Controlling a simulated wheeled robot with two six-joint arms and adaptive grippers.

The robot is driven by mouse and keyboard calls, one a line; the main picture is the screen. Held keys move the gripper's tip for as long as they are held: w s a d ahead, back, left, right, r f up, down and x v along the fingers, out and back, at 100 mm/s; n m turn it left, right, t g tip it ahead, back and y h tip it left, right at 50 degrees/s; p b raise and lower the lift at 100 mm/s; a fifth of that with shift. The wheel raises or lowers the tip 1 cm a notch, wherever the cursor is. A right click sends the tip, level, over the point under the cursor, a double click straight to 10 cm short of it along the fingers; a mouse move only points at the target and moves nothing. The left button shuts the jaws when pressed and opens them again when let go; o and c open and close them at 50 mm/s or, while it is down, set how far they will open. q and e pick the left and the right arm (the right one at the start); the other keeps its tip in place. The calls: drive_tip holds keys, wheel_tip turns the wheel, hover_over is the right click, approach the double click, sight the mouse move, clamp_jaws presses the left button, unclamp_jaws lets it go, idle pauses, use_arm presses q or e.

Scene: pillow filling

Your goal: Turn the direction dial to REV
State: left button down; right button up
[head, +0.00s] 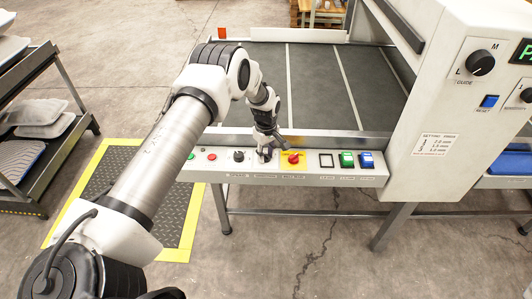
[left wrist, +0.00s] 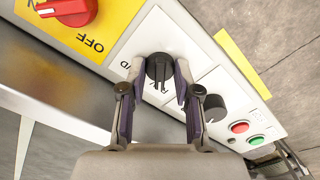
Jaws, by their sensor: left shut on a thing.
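The direction dial (left wrist: 159,68) is a black knob on a white label plate of the control strip, seen in the left wrist view. Parts of lettering show beside it, partly covered by the fingers. My left gripper (left wrist: 154,82) is shut on the dial, with one finger on each side of it. In the head view my left gripper (head: 265,152) reaches down to the strip between the black speed knob and the red switch, and it hides most of the dial. Which way the dial points is hard to tell. My right gripper is not in view.
Close beside the dial are a red rotary switch (head: 293,157) on a yellow plate and a black knob (head: 238,156). Red (left wrist: 239,127) and green (left wrist: 257,140) buttons lie beyond that knob. Green (head: 346,160) and blue (head: 366,160) switches sit farther right. The conveyor bed (head: 318,85) lies behind the strip.

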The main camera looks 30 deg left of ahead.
sight(266, 155)
use_arm(q)
drive_tip(key=shift+f, duration=0.1)
idle(0.4)
drive_tip(key=c, duration=0.8)
unclamp_jaws()
wheel_tip(266, 155, up, 12)
